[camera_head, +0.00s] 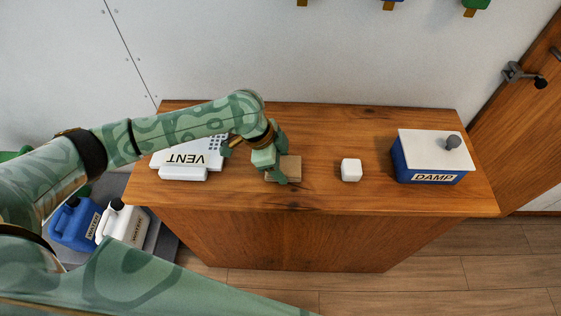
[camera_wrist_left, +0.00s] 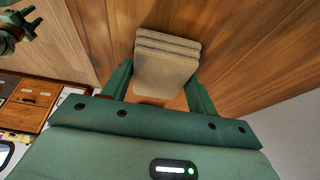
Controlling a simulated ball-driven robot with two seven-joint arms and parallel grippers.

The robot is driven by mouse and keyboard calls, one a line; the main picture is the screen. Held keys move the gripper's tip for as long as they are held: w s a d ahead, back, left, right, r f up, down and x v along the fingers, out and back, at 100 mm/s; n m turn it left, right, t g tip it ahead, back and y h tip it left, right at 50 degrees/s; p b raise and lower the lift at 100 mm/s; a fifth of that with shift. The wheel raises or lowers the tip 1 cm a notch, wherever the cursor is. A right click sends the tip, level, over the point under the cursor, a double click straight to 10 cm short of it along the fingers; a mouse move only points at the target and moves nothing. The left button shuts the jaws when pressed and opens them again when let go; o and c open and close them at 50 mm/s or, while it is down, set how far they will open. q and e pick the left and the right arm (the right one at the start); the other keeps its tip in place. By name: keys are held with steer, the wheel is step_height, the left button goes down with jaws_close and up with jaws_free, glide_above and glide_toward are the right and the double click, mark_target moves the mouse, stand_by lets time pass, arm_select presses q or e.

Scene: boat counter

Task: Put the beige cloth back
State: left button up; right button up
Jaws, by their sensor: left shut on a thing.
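The beige cloth (camera_head: 291,169) is a small folded stack near the middle of the wooden counter. My left gripper (camera_head: 279,159) reaches down from the left and is shut on it. In the left wrist view the layered cloth (camera_wrist_left: 167,62) sits between the two green fingers. I cannot tell whether it touches the counter or is held just above it. A green jointed part, seemingly my right gripper (camera_wrist_left: 18,24), shows at the upper left of that view; its jaws are unclear.
A white block (camera_head: 351,170) stands right of the cloth. A blue DAMP box (camera_head: 432,178) with white lid and grey knob stands at the right. Bare wood lies between them.

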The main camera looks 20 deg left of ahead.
arm_select(q)
steer(key=shift+f, duration=0.15)
steer(key=o, duration=0.9)
